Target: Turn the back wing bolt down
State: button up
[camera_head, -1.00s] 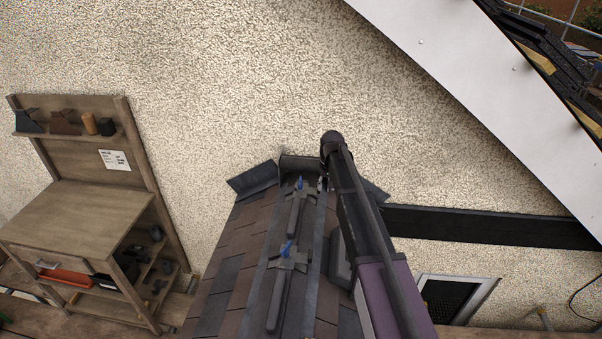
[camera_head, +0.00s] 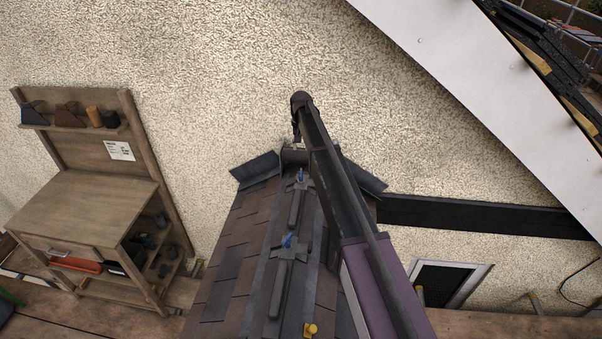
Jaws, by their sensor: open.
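The back wing bolt (camera_head: 300,175) is the small blue piece on the farther dark clamp on the roof ridge. A second blue wing bolt (camera_head: 287,241) sits on the nearer clamp (camera_head: 291,255). My gripper (camera_head: 297,136) hangs under the far end of my arm, above and beyond the back wing bolt, close to the wall. It is open and apart from both bolts. Its fingers are small and dark here, and partly hidden by the arm. Whether the back bolt is loose or tight cannot be told.
The shingled roof (camera_head: 227,250) slopes away left of the ridge. My arm covers much of its right side. A yellow piece (camera_head: 310,330) lies at the bottom. A wooden workbench (camera_head: 80,205) stands at left. A rough wall (camera_head: 220,70) closes the back; a white board (camera_head: 470,60) slants upper right.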

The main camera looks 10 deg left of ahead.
aim_at(301, 172)
jog(key=shift+f, duration=0.1)
notch_tip(301, 172, down, 14)
jog(key=b, duration=1.3)
jog(key=shift+r+b, duration=0.25)
jog(key=shift+b, duration=0.1)
